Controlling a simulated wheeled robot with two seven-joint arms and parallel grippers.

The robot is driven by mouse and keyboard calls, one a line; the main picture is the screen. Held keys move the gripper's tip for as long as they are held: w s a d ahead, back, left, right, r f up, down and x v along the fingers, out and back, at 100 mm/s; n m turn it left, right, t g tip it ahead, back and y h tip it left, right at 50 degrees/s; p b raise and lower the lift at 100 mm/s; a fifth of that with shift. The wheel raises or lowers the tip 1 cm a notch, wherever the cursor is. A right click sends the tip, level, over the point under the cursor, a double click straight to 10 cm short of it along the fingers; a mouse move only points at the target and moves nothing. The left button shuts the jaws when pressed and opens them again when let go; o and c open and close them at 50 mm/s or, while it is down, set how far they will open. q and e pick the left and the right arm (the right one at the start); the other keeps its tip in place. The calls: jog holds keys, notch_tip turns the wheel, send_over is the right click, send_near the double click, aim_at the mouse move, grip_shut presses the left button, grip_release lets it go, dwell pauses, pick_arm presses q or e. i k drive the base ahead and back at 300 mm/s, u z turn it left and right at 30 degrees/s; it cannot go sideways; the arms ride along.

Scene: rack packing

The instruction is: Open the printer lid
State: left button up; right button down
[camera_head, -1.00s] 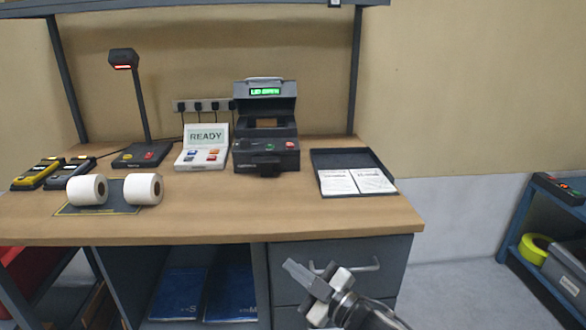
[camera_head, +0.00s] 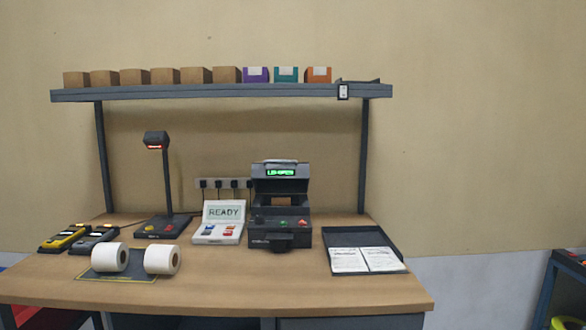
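The dark label printer (camera_head: 281,237) stands on the wooden desk, right of the white READY panel. Its lid (camera_head: 281,178) is raised, and the green display on the lid appears to read "LID OPEN". A brown core or roll seat shows in the opening under the lid. Neither of my grippers is in view now.
The desk (camera_head: 230,288) holds a white READY panel (camera_head: 220,223), a scanner on a stand (camera_head: 167,184), two white label rolls (camera_head: 161,259) on a mat, handheld devices (camera_head: 64,238) and a dark tray (camera_head: 352,237) with papers. A shelf (camera_head: 220,93) above carries several boxes.

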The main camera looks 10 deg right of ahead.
aim_at(266, 176)
jog(key=z, duration=1.65)
jog(key=i, duration=0.65)
jog(key=u, duration=0.9)
